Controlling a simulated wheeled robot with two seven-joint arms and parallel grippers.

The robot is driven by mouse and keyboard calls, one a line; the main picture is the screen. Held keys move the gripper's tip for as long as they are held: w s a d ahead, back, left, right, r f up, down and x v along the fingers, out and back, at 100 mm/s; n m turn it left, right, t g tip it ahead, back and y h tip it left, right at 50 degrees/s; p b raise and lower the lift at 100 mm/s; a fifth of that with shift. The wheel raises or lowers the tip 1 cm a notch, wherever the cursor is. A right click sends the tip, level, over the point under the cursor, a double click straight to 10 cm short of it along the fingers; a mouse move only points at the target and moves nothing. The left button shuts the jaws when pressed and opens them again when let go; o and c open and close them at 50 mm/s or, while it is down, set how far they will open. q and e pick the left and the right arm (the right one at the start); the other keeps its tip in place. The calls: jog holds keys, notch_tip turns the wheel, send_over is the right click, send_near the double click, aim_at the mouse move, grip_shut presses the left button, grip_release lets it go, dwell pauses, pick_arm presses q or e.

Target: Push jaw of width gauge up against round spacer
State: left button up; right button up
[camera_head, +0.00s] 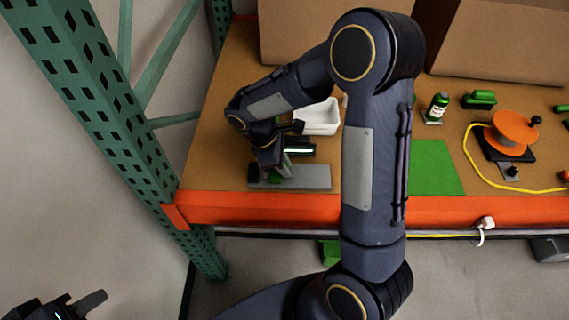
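A flat grey plate (318,178), apparently the width gauge's base, lies near the table's front edge. A small green part (275,177) shows on its left portion, under my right gripper. I cannot make out which part is the jaw, and I cannot pick out the round spacer. My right arm reaches over the table and bends left. My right gripper (272,165) points down at the plate's left part; its fingertips are too small and covered to read, as is any contact. My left gripper (82,303) is at the bottom left, off the table, with its fingers apart and empty.
A white bin (318,117) and a dark green-lit device (300,147) stand behind the plate. A green rack post (110,120) stands left.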

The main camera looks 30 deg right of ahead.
jog(key=o, duration=0.5)
jog(key=v, duration=0.8)
jog(key=s+r+m+t+y, duration=0.2)
jog(key=s+m, duration=0.2)
jog(key=s, duration=0.2)
jog(key=s+a+r+m+t+y+p, duration=0.1)
jog(key=s+r+m+t+y, duration=0.2)
jog(key=s+m, duration=0.2)
jog(key=s+r+m+t+y+p, duration=0.1)
jog(key=s+r+m+t+y, duration=0.1)
jog(key=s, duration=0.5)
jog(key=shift+s+a+r+m+t+y, duration=0.1)
jog(key=shift+s+r+m+t+y, duration=0.15)
jog(key=shift+m, duration=0.35)
jog(key=shift+s+a+r+m+t+y, duration=0.15)
jog(key=shift+r+m+t, duration=0.1)
jog(key=shift+r+m, duration=0.25)
